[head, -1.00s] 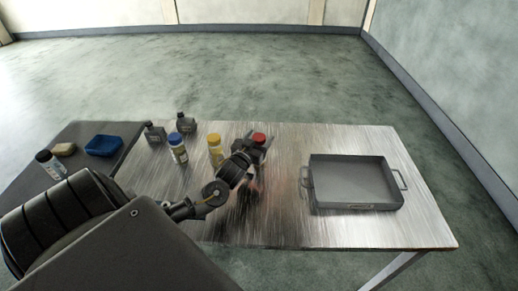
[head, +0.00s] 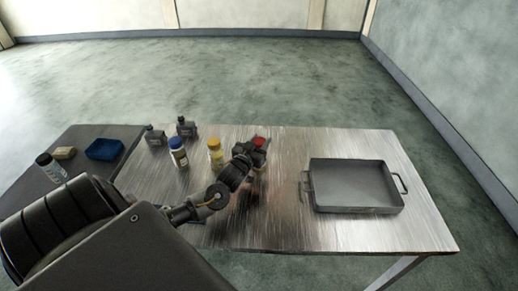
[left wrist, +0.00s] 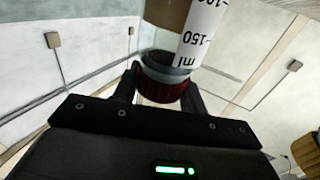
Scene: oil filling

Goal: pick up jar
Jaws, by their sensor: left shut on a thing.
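My left gripper (head: 258,147) is shut on a jar with a red cap (head: 260,141) above the back middle of the metal table (head: 275,235). In the left wrist view the jar (left wrist: 180,50) shows a brown part, a white label with volume marks and a dark red cap (left wrist: 162,88) between the fingers. In the head view the gripper hides most of the jar, and I cannot tell whether its base touches the table. A yellow-capped jar (head: 215,152) and a blue-capped jar (head: 178,153) stand to the left of it. My right gripper is not in view.
A grey tray with handles (head: 355,187) sits on the right of the table. A blue tub (head: 104,149), a tan block (head: 64,153) and another bottle (head: 50,167) are on the dark side table. The table's front middle is clear.

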